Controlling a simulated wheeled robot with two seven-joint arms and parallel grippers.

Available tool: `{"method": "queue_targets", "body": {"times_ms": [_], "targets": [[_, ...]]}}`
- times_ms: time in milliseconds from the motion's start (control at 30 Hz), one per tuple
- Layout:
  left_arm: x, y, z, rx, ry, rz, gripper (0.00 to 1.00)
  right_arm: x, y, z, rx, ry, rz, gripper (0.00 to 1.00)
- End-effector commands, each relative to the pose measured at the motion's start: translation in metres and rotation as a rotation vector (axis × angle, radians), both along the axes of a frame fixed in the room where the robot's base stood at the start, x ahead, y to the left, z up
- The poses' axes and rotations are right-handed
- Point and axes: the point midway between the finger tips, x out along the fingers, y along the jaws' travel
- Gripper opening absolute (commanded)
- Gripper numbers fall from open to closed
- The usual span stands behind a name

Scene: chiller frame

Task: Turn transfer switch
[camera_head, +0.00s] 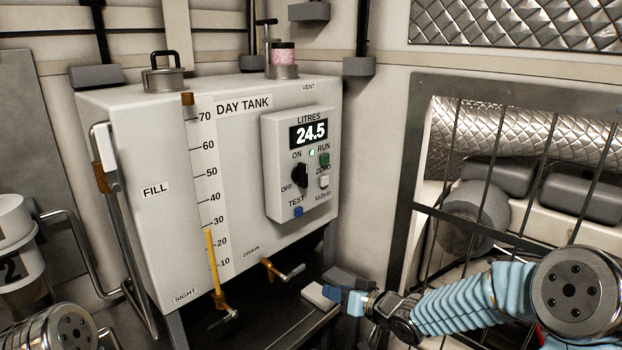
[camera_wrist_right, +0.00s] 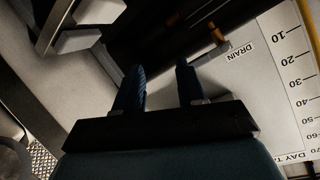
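The white day tank (camera_head: 160,230) carries a grey control panel (camera_head: 278,135) on its front. On the panel is a black rotary switch (camera_head: 300,175) with ON above it and OFF at its lower left; its exact pointing is hard to tell. No label reading "transfer" is legible. My right gripper (camera_head: 343,297) is low, below and right of the panel, apart from the switch. In the right wrist view its two dark blue fingers (camera_wrist_right: 160,82) stand apart with nothing between them. My left gripper is out of view; only part of that arm shows at lower left.
The display (camera_head: 309,133) reads 24.5. A green button (camera_head: 324,159), white button (camera_head: 323,181) and blue button (camera_head: 298,211) surround the switch. A drain valve (camera_head: 282,271) sticks out below. A barred metal frame (camera_head: 410,205) stands at right.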

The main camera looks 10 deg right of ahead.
Motion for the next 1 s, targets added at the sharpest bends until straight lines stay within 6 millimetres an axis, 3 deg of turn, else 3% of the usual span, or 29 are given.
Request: {"method": "queue_targets", "body": {"times_ms": [33, 100, 200, 300, 400, 533, 1000], "targets": [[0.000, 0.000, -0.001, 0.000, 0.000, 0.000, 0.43, 0.010, -0.012, 0.060, -0.014, -0.135, 0.021, 0.39], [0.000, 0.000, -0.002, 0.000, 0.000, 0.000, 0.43, 0.010, -0.020, 0.134, -0.042, -0.290, 0.068, 0.39], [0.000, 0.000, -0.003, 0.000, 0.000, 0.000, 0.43, -0.004, -0.028, 0.212, -0.097, -0.440, 0.127, 0.39], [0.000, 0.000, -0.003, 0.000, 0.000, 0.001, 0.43, -0.020, -0.031, 0.256, -0.145, -0.522, 0.167, 0.39], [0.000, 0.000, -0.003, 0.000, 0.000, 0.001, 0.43, -0.026, -0.030, 0.273, -0.169, -0.551, 0.185, 0.39], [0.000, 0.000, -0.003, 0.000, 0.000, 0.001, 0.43, -0.016, -0.022, 0.275, -0.171, -0.554, 0.192, 0.39], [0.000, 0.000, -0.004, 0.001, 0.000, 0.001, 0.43, 0.063, 0.040, 0.274, -0.169, -0.552, 0.189, 0.39]]}}
